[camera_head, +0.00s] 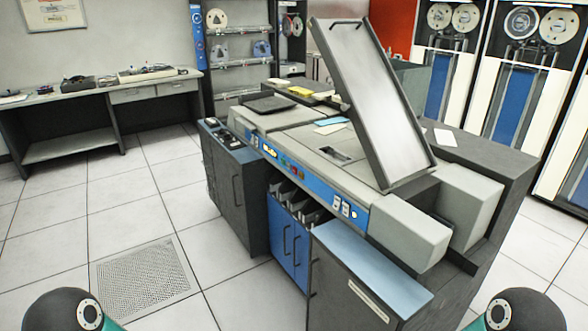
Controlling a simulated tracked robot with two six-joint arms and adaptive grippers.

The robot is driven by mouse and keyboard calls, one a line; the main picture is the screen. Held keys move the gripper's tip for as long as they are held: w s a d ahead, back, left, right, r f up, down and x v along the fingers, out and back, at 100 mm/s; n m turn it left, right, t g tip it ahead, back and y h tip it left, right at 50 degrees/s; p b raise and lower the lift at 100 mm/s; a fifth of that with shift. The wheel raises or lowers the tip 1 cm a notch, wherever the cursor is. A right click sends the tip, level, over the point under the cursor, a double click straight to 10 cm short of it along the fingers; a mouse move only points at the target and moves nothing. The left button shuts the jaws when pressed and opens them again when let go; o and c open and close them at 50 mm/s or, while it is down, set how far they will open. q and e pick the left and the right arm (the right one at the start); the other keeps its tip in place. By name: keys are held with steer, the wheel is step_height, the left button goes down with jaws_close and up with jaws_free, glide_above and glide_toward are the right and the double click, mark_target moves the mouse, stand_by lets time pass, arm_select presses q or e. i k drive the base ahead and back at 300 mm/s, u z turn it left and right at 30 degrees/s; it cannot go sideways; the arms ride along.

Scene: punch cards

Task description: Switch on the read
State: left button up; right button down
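A large grey card machine (283,127) stands in the middle of the head view. A blue control strip (315,185) runs along its front edge. On the strip are small yellow-lit markings (270,151) at the left and a row of small coloured buttons (292,165) near the middle. White switch plates (342,206) sit toward its right end. The labels are too small to read, and I cannot tell which control is for the read. Only my arm links show in the bottom corners; neither gripper is in view.
A long metal card tray (375,100) slants up over the machine's right side. A dark cabinet (237,180) and a low light-blue-topped cabinet (375,270) flank blue doors (287,240). A workbench (100,92) and tape units (440,60) stand behind. Tiled floor (110,210) at left is clear.

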mark_target(337, 201)
steer(key=z, duration=0.05)
steer(key=k, duration=0.7)
steer(key=u, duration=0.15)
steer(key=i, duration=0.55)
steer(key=u, duration=0.75)
steer(key=i, duration=1.1)
steer(key=z, duration=0.5)
